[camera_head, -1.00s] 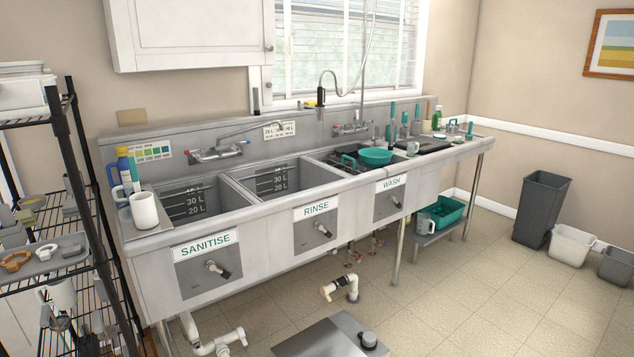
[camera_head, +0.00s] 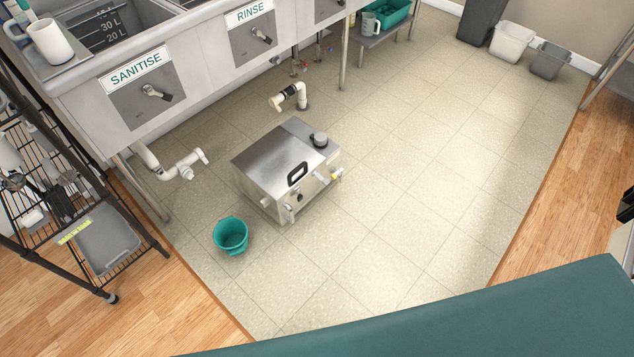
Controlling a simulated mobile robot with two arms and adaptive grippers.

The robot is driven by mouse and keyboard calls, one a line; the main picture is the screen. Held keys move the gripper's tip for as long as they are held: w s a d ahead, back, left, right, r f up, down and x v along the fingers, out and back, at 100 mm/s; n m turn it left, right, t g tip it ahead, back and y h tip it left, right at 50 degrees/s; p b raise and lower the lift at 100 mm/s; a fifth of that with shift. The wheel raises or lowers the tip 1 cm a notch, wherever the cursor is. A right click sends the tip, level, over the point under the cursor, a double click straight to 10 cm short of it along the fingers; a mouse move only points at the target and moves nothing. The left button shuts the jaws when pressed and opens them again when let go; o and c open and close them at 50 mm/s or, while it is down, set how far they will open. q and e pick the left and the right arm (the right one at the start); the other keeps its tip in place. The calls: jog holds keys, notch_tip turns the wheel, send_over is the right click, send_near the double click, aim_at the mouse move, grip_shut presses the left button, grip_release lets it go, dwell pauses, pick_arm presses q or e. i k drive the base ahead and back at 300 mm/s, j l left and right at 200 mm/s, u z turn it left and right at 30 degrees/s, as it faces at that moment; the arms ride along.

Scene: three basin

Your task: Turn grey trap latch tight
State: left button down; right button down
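A stainless steel trap box (camera_head: 275,160) sits on the tiled floor below the sinks. Its lid is down, with a black handle (camera_head: 297,173) near the front edge and a grey round cap (camera_head: 319,139) at the back right corner. Small grey fittings show on its front side, one near the left corner (camera_head: 289,212) and one toward the right (camera_head: 320,177). They are too small to tell which is the grey latch or whether it is tight.
A teal bucket (camera_head: 231,235) stands on the floor left of the box. White drain pipes (camera_head: 180,165) hang below the sinks (camera_head: 150,85). A wire rack (camera_head: 75,190) stands at the left. The floor right of the box is clear.

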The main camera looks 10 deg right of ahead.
aim_at(318, 176)
jog(key=i+l+u, duration=0.2)
jog(key=l, duration=0.2)
jog(key=i+l+u, duration=0.15)
jog(key=l, duration=0.25)
jog(key=i+l+u, duration=0.2)
jog(key=l, duration=0.2)
jog(key=k, duration=0.1)
